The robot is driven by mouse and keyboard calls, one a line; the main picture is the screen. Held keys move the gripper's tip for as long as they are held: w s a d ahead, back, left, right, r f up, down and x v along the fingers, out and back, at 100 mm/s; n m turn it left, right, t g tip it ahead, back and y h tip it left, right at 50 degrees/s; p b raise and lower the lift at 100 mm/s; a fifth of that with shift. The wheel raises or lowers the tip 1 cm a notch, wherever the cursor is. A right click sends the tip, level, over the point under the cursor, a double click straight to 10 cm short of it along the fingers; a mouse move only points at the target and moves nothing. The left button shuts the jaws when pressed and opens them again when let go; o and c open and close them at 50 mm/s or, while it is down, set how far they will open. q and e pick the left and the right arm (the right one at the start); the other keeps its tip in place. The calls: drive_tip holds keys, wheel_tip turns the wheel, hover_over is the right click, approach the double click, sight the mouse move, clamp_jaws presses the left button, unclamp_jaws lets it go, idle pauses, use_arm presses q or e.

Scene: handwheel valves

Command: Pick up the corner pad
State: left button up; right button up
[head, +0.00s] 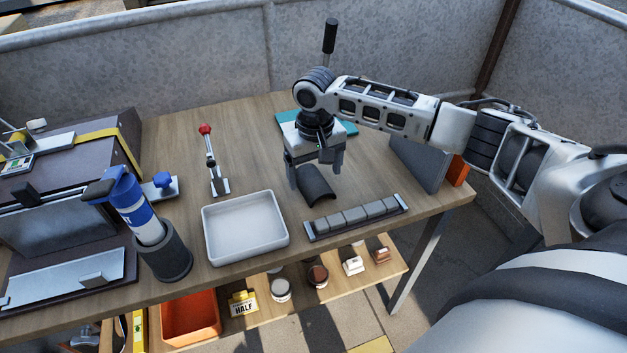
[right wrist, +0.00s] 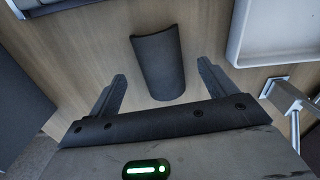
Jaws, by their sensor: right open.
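The corner pad appears to be the dark grey, trough-shaped curved piece (head: 316,184) lying on the wooden table, right of the white tray. It also shows in the right wrist view (right wrist: 158,62), lying lengthwise between and beyond the fingertips. My right gripper (head: 316,170) points down just above and behind the pad, its two fingers spread apart. In the right wrist view its fingers (right wrist: 162,74) stand on either side of the pad's near end, with gaps at both sides. Nothing is held. My left gripper is not in view.
A white tray (head: 245,258) and a bar with several grey blocks (head: 357,217) lie near the pad. A red-knobbed lever (head: 211,160) stands to the left. A blue bottle sits in a dark cup (head: 167,260). A teal mat (head: 345,127) and grey panel (head: 418,163) are behind.

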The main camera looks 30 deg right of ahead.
sight(313, 183)
drive_tip(key=shift+f, duration=1.4)
drive_tip(key=c, duration=1.1)
drive_tip(key=shift+r, duration=0.2)
